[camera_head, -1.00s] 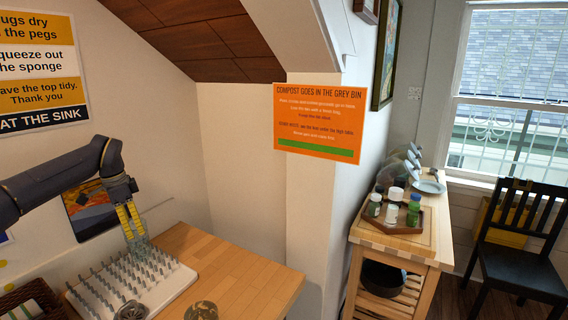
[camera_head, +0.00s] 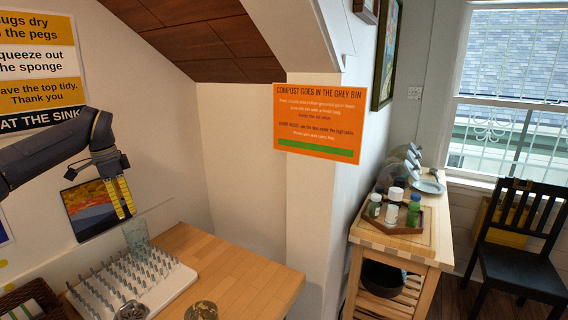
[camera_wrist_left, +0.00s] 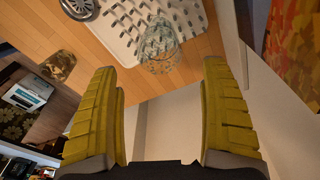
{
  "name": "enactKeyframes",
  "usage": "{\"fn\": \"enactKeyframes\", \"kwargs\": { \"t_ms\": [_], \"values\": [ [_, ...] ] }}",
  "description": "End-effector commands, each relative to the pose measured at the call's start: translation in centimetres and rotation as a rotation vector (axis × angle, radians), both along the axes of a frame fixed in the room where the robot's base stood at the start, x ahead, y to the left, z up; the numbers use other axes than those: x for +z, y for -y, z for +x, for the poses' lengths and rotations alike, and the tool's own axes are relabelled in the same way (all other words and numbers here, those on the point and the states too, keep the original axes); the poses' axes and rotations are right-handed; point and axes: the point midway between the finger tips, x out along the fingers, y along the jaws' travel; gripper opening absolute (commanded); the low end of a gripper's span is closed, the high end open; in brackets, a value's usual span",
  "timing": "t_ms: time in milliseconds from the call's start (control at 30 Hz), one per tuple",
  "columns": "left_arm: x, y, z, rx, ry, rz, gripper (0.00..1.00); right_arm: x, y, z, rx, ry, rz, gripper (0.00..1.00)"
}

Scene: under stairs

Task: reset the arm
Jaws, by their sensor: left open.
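My left gripper (camera_head: 123,197) is open and empty, raised above the back of the wooden counter. Its two yellow fingers stand wide apart in the left wrist view (camera_wrist_left: 162,110). A clear patterned glass (camera_head: 136,237) is below the fingers at the back edge of the white peg rack (camera_head: 172,284). The glass also shows in the left wrist view (camera_wrist_left: 158,45), beyond the fingertips and apart from them. Whether it sits over a peg I cannot tell. My right gripper is not in view.
The wooden counter (camera_head: 235,265) is bare right of the rack, except for a round glass-like item (camera_head: 201,310) at its front. A dark basket (camera_head: 30,298) is at the lower left. A framed picture (camera_head: 92,210) leans behind the gripper. A side table with bottles (camera_head: 403,237) is farther right.

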Motion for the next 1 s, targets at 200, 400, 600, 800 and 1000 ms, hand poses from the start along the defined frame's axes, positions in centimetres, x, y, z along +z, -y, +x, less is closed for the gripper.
{"fn": "enactKeyframes", "kwargs": {
  "t_ms": [200,400,600,800,1000],
  "values": [
    [-3.7,0.4,0.2,-0.001,-0.002,0.0,0.8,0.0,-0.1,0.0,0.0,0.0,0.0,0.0],
    [-6.7,0.7,0.4,-0.002,-0.001,0.0,0.8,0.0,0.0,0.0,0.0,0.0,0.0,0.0],
    [-7.4,0.9,0.6,-0.001,0.006,-0.001,0.8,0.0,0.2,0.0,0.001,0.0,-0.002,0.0],
    [-4.4,0.8,0.6,0.001,0.005,0.0,0.8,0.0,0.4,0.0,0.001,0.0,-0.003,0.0],
    [-1.1,0.8,0.6,0.001,0.005,0.0,0.8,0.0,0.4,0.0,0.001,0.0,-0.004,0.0]
  ]
}}
